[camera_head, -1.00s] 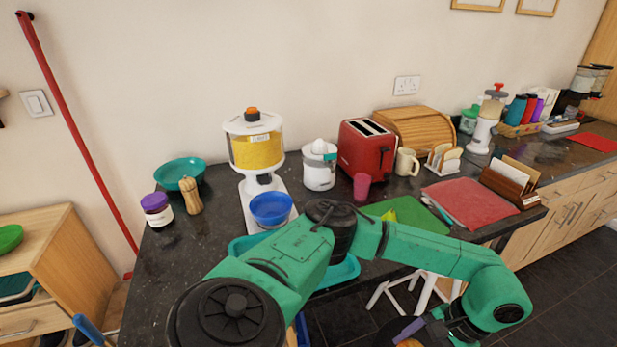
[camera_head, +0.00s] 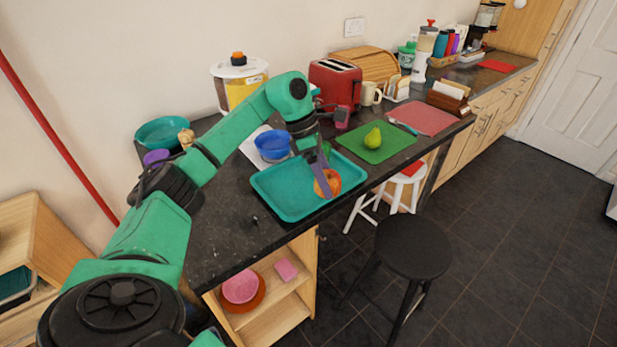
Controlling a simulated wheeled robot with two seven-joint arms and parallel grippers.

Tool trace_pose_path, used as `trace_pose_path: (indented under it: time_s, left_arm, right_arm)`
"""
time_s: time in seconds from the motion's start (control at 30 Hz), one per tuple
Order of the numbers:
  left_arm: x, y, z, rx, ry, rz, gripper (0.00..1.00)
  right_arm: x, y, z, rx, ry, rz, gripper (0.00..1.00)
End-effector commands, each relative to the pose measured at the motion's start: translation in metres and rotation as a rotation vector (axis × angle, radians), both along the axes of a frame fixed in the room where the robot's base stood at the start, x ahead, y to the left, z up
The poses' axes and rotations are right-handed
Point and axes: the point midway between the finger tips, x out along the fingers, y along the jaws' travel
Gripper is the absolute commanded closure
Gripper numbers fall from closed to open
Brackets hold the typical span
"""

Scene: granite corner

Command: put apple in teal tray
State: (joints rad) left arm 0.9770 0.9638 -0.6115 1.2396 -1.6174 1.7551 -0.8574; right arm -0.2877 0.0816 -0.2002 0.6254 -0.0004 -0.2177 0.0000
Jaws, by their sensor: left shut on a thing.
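The red and orange apple (camera_head: 333,181) is between the fingers of my left gripper (camera_head: 324,181), at the right part of the teal tray (camera_head: 283,208). The tray lies on the dark counter near its front edge. My left gripper is shut on the apple and points down over the tray. One purple finger covers part of the apple. I cannot tell whether the apple touches the tray floor. My right gripper is not in view.
A green mat (camera_head: 399,140) with a green pear (camera_head: 373,138) lies to the right. A black stool (camera_head: 413,246) stands in front of the counter.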

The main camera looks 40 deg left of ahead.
Motion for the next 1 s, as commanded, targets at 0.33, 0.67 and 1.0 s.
trace_pose_path:
  time_s: [0.33, 0.67, 1.0]
  left_arm:
    - [0.017, 0.090, 0.091, -0.002, -0.010, 1.204, 0.81]
    - [0.011, 0.123, 0.087, 0.008, 0.008, 1.601, 0.81]
    - [0.011, 0.122, -0.021, 0.007, 0.010, 1.596, 0.81]
  right_arm:
    - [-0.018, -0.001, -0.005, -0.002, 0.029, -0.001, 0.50]
    - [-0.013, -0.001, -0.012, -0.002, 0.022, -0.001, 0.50]
    - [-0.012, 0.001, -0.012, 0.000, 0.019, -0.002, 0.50]
